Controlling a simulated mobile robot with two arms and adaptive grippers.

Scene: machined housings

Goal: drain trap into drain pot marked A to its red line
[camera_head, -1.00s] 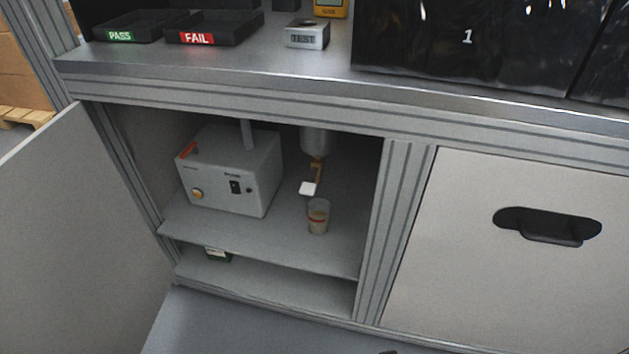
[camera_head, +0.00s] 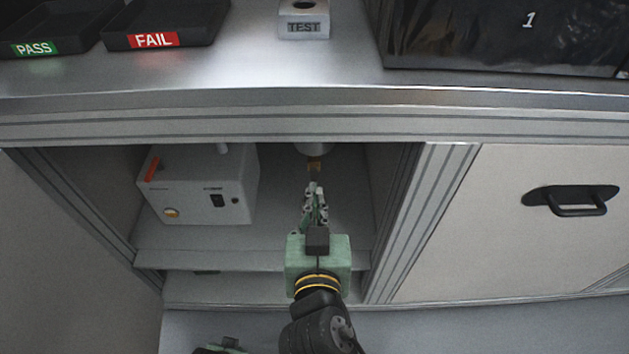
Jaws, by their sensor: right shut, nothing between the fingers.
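The trap (camera_head: 314,149) is a grey cylinder hanging at the top of the open cabinet bay, its upper part hidden by the bench edge. A brass-coloured valve (camera_head: 314,166) is under it. My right gripper (camera_head: 314,188) is shut and empty, reaching into the bay with its fingertips just below the valve; I cannot tell whether they touch it. The drain pot is hidden behind my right gripper and arm, so its mark, red line and level do not show. A green part of my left gripper (camera_head: 222,347) shows at the bottom edge, its fingers out of sight.
A grey box unit (camera_head: 200,187) with a switch stands left of the trap on the cabinet shelf (camera_head: 270,240). The open door (camera_head: 60,260) is at left, a closed door (camera_head: 520,240) at right. The bench top (camera_head: 250,70) overhangs the bay.

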